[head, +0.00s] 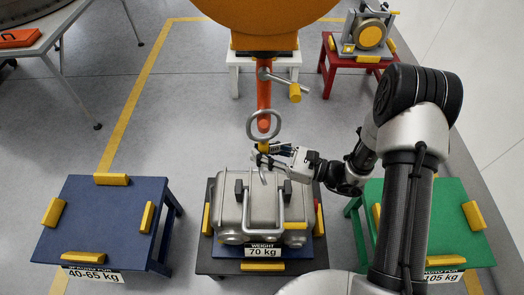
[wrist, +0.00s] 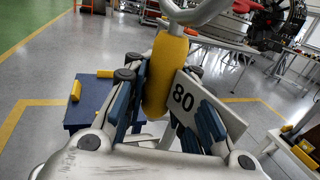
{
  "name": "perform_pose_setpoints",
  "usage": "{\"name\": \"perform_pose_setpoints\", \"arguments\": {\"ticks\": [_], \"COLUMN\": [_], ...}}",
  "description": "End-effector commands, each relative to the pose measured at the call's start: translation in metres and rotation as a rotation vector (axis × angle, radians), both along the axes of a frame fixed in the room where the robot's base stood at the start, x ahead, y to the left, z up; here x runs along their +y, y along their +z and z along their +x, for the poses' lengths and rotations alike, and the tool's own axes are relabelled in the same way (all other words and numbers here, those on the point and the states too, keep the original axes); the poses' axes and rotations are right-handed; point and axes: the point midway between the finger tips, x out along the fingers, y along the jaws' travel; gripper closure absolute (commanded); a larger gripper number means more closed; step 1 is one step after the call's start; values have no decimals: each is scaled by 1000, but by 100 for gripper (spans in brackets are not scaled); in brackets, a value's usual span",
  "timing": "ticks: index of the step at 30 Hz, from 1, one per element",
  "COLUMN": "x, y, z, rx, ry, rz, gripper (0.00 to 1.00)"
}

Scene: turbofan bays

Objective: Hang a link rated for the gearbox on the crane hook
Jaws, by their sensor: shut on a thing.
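The orange crane hook (head: 264,97) hangs at the centre of the head view. A link with a grey ring (head: 277,121), a yellow grip and a tag reading 80 (wrist: 183,97) is upright in my gripper (head: 266,151). The ring overlaps the hook's lower end; I cannot tell whether it is threaded on it. In the wrist view, the jaws are shut on the link's yellow grip (wrist: 164,75), and its ring (wrist: 196,12) is partly cut off. The grey gearbox (head: 262,205) sits below, behind a sign reading WEIGHT 70 kg (head: 263,250). The link's lower hook is just above the gearbox.
A blue stand (head: 105,222) marked 40-65 kg is at left. A green stand (head: 450,222), its sign partly hidden, ending in 105 kg, is at right, behind my arm. A red stand (head: 328,62) bears a grey and yellow unit (head: 370,35). Open floor lies at left.

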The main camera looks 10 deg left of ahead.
Motion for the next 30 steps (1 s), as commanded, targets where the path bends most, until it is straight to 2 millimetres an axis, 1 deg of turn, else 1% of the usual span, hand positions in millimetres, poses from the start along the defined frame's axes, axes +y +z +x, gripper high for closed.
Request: {"name": "perform_pose_setpoints", "arguments": {"ticks": [1,6,7,18,19,27,30], "x": [0,0,0,0,0,0,-5], "y": [-4,-4,-4,-3,-2,-3,-3], "z": [-1,-1,-1,-1,-1,-1,-1], "rx": [6,6,6,3,3,4,4], "ry": [1,1,1,1,1,0,-1], "rz": [-9,-9,-9,-6,-6,-7,-7], "gripper": [100,100,77,53,51,51,51]}}
